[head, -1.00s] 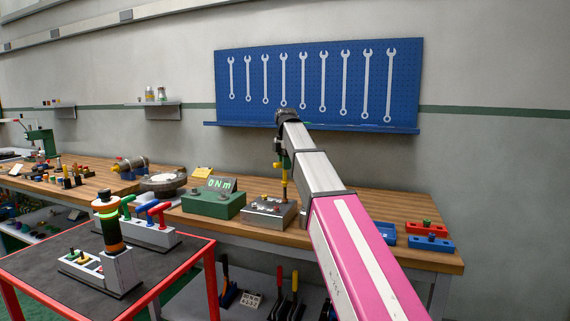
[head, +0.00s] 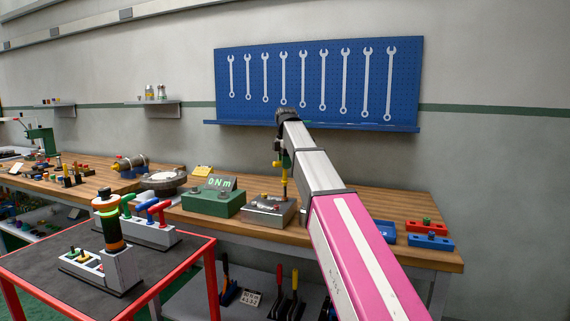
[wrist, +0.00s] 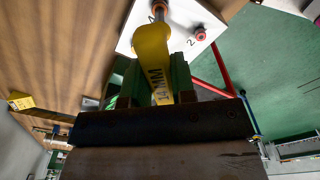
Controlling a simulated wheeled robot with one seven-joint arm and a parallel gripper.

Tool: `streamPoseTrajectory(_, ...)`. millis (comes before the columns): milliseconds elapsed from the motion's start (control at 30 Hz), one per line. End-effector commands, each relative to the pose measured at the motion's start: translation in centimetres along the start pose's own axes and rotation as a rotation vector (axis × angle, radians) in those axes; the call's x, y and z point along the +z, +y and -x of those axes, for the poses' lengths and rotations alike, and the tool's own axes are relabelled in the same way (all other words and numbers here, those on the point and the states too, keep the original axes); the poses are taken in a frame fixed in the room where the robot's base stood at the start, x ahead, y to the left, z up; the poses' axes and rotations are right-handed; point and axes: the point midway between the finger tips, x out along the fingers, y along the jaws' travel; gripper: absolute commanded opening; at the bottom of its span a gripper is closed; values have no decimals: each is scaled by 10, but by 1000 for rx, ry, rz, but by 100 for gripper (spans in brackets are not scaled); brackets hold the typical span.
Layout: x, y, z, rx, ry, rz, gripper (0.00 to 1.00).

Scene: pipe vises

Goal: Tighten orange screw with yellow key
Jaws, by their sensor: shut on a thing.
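The yellow key (head: 277,163) also shows in the head view, below the end of my arm. A thin upright shaft runs from it down to the grey metal block (head: 262,217).
A green box (head: 208,204) with a display reading "0 Nm" stands left of the block on the wooden bench (head: 350,205). Blue and red vises (head: 428,236) lie at the right. A red-framed cart (head: 190,262) with tools stands in front at the left.

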Motion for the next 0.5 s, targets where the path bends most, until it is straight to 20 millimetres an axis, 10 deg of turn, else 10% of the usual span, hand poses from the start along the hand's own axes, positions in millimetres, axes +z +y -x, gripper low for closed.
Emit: streamPoseTrajectory(500,0,-2,-3,7,0,-412,0)
